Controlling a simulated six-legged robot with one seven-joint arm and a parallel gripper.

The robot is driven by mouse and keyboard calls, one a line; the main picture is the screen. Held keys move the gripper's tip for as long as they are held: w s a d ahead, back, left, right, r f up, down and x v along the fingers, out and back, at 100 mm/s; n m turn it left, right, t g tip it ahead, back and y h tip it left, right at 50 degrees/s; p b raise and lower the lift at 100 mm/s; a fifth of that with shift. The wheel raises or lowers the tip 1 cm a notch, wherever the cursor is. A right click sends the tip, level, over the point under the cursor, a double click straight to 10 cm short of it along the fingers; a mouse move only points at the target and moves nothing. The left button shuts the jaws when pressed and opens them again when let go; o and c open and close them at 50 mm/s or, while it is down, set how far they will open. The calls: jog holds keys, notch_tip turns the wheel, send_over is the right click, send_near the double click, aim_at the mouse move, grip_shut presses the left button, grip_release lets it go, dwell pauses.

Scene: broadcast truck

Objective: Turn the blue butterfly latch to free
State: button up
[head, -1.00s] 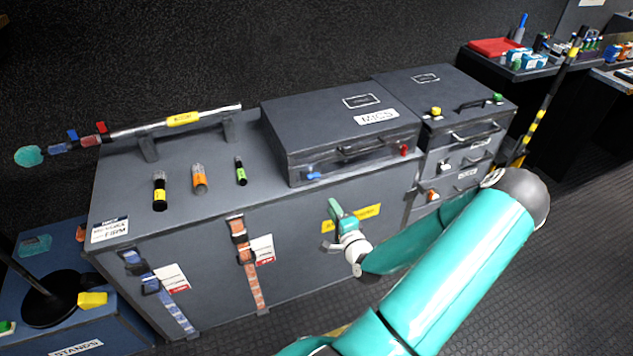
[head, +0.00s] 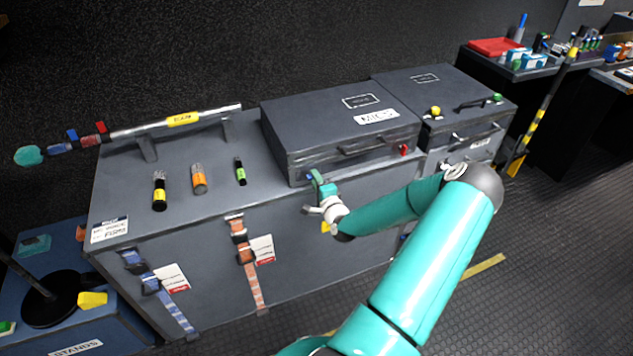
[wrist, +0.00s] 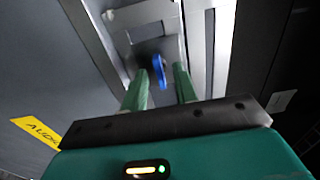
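The blue butterfly latch (wrist: 158,72) is on the front face of the grey MICS case (head: 345,120), at its left. In the wrist view the latch stands just beyond and between the tips of my gripper (wrist: 164,82), with a gap to each finger. The fingers are apart and hold nothing visible. In the head view my gripper (head: 318,190) is in front of the case's left front corner and covers most of the latch. I cannot tell whether the fingers touch the latch.
A red latch (head: 404,149) is at the right of the case front, beside the handle (head: 370,144). Yellow, orange and green-banded cylinders (head: 199,179) stand on the chest top to the left. A yellow label (wrist: 38,132) is on the chest front.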

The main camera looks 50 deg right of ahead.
grip_shut()
jog(key=shift+n, duration=8.2)
